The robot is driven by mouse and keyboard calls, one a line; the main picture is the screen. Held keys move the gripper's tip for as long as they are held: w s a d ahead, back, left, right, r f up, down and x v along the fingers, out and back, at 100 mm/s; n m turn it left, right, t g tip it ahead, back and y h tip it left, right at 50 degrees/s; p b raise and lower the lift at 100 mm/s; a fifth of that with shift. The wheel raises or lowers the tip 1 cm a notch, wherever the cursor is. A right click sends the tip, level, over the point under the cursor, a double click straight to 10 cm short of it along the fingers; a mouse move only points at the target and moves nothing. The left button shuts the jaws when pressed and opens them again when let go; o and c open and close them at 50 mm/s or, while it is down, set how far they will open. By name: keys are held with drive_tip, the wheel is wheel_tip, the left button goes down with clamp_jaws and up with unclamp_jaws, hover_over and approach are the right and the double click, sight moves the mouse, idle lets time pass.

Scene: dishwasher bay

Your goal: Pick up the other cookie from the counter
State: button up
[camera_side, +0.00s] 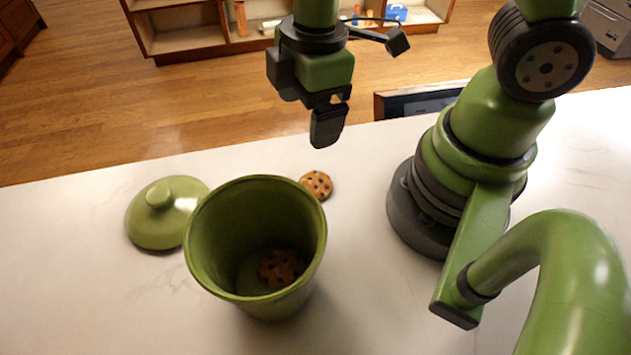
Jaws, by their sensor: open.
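A chocolate-chip cookie (316,184) lies on the white counter (90,290), just behind and right of a green jar. The open green jar (205,240) stands upright, and another cookie (280,268) lies inside it at the bottom. The jar's green lid (165,212) lies on the counter left of the jar, knob up. My gripper (328,130) is open and empty, pointing down above and slightly right of the cookie on the counter, apart from it. The gap between its fingers is mostly hidden from this side.
My arm's base takes up the right of the counter. A dark flat object (420,100) stands at the counter's back edge. Beyond are a wooden floor (90,95) and an open shelf unit (180,30). The counter left of the lid is clear.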

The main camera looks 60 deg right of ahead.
sight(316, 183)
drive_tip(key=shift+s+a+f+n+g, duration=0.15)
drive_tip(key=shift+s+f+n, duration=0.2)
drive_tip(key=shift+f, duration=1.9)
drive_tip(key=shift+s+d+f+n+g, duration=0.15)
drive_tip(key=shift+f+n, duration=0.3)
drive_tip(key=shift+f, duration=1.8)
drive_tip(key=shift+s+a+f+n+g, duration=0.15)
drive_tip(key=shift+f+n, duration=0.25)
drive_tip(key=shift+f, duration=1.85)
drive_tip(key=c, duration=0.7)
